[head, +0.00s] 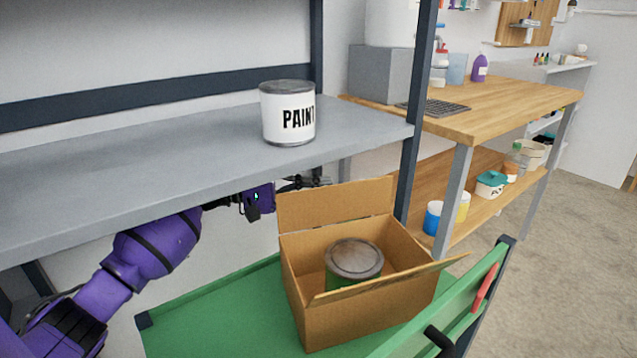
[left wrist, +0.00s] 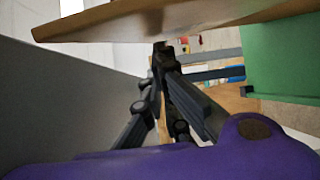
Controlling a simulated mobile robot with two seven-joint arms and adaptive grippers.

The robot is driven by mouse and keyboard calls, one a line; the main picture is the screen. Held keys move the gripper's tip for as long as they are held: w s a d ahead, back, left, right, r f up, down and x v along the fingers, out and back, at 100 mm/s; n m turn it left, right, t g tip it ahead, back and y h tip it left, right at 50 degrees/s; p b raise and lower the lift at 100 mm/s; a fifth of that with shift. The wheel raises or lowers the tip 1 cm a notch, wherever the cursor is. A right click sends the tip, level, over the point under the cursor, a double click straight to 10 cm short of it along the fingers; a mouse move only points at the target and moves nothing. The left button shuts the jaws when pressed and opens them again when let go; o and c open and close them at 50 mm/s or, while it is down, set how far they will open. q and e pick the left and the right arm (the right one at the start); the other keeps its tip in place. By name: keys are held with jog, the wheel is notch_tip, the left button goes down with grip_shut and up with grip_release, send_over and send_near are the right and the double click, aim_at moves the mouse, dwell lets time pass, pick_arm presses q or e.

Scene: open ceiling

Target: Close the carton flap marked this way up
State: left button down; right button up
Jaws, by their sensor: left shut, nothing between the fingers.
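An open brown cardboard carton (head: 345,318) stands on a green cart, with a lidded can (head: 354,260) inside it. Its back flap (head: 335,204) stands up, and its front flap (head: 385,281) sticks outward and a little upward. No "this way up" marking is readable on either. My left gripper (head: 305,184) is shut and empty, just behind the upper left of the back flap, partly hidden by it. In the left wrist view its fingers (left wrist: 162,48) are together, close to a brown cardboard panel (left wrist: 150,20); I cannot tell whether they touch. My right gripper is not in view.
My left arm reaches under a grey shelf (head: 130,150) bearing a paint can (head: 288,112). A dark shelf post (head: 414,130) rises behind the carton. The green cart (head: 205,312) has a raised rail at right. A wooden workbench (head: 500,105) stands at back right.

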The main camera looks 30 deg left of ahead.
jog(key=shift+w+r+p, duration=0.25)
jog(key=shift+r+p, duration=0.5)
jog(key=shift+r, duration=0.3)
